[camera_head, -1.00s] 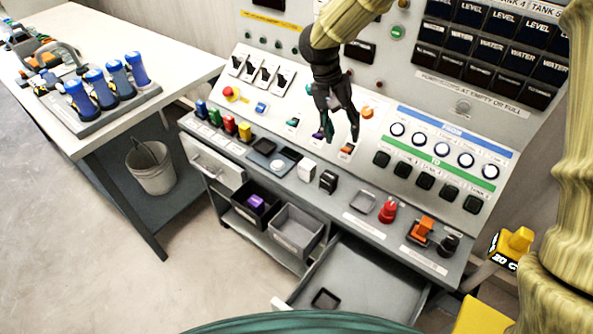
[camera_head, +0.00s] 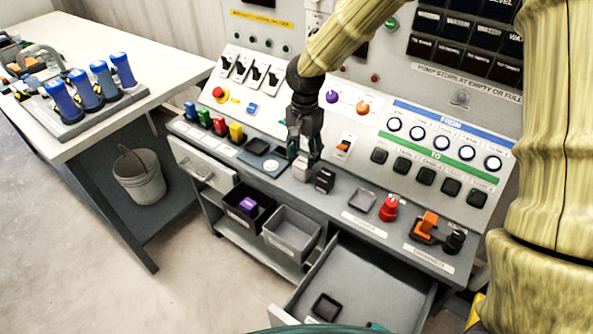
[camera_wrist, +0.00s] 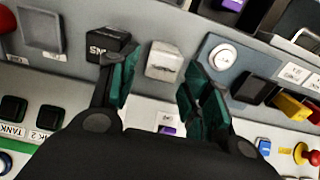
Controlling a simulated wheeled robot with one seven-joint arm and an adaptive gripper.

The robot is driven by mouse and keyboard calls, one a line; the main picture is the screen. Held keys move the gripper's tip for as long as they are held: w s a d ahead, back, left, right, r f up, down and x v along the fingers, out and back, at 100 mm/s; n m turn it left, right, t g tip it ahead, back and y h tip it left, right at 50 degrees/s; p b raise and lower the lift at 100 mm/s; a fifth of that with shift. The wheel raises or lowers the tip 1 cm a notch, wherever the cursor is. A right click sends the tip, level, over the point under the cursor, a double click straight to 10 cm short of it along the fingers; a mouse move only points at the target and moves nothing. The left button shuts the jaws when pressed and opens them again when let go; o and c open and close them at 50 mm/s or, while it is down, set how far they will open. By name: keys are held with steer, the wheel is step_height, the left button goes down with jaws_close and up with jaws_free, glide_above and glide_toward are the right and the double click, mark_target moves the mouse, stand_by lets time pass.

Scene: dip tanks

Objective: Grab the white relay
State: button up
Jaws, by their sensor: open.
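The white relay (camera_head: 301,169) is a small pale block on the console ledge. In the wrist view the white relay (camera_wrist: 164,62) stands just past and between the two spread fingers. My gripper (camera_head: 303,160) points down over it in the head view and partly hides it. In the wrist view my gripper (camera_wrist: 158,85) is open and nothing is held between the fingers. A black block (camera_head: 324,180) stands close to the relay on its right; in the wrist view the black block (camera_wrist: 110,45) is beside the left finger.
A round white button plate (camera_wrist: 223,58) lies on the relay's other side. Blue, green, red and yellow blocks (camera_head: 236,132) line the ledge's left. A grey bin (camera_head: 291,232) and an open drawer (camera_head: 365,285) sit below the ledge. A red knob (camera_head: 388,208) stands farther right.

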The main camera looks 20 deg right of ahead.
mark_target(303, 162)
steer(key=shift+w+a+f+p, duration=0.1)
steer(key=shift+f+p, duration=0.25)
steer(key=shift+f, duration=2.3)
steer(key=c, duration=0.8)
